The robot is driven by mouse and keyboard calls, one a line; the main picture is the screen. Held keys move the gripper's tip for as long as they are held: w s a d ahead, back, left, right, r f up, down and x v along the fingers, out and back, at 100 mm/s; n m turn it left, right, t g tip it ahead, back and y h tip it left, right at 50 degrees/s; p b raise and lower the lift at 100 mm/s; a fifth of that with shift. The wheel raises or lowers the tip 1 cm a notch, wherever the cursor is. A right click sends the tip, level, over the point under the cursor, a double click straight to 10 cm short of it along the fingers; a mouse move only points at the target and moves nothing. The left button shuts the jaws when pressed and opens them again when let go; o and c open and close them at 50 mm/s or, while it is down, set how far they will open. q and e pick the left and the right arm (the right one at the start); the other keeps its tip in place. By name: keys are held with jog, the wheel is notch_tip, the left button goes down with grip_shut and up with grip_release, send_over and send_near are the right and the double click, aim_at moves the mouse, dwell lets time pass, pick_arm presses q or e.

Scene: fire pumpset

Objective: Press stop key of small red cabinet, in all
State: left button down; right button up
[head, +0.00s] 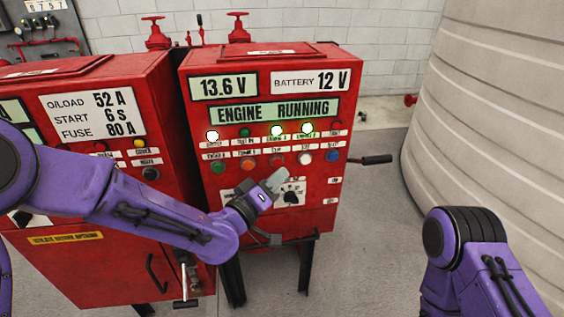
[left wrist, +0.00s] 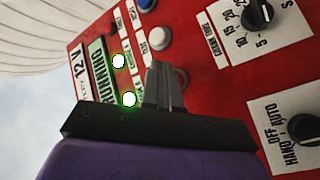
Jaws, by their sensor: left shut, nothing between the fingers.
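The small red cabinet (head: 330,185) stands in the middle of the head view. Its display reads "ENGINE RUNNING" (head: 274,110). Below it are a row of lamps and a row of coloured buttons, with an orange-red button (head: 277,160) in the middle. The button labels are too small to read surely, so I cannot tell which is the stop key. My left gripper (head: 277,178) is shut and empty, in front of the panel just below that button. In the left wrist view its fingers (left wrist: 163,82) cover part of the button row; contact cannot be told. My right gripper is out of view.
A larger red cabinet (head: 95,180) stands close on the left. A black-gripped lever (head: 375,160) sticks out from the small cabinet's right side. A rotary selector (head: 291,197) sits beside my left gripper. A large pale tank (head: 490,110) is at right, with bare floor (head: 375,220) between.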

pick_arm(q)
jog(key=shift+w+a, duration=0.15)
jog(key=shift+w, duration=0.45)
dwell(1.6)
jog(key=shift+w+a, duration=0.1)
jog(key=shift+w, duration=0.2)
jog(key=shift+w, duration=0.4)
dwell(0.7)
jog(key=shift+s, duration=0.85)
jog(key=s, duration=0.2)
jog(key=s+d+b, duration=0.1)
jog(key=s, duration=0.1)
jog(key=shift+s+d, duration=0.1)
jog(key=shift+s, duration=0.3)
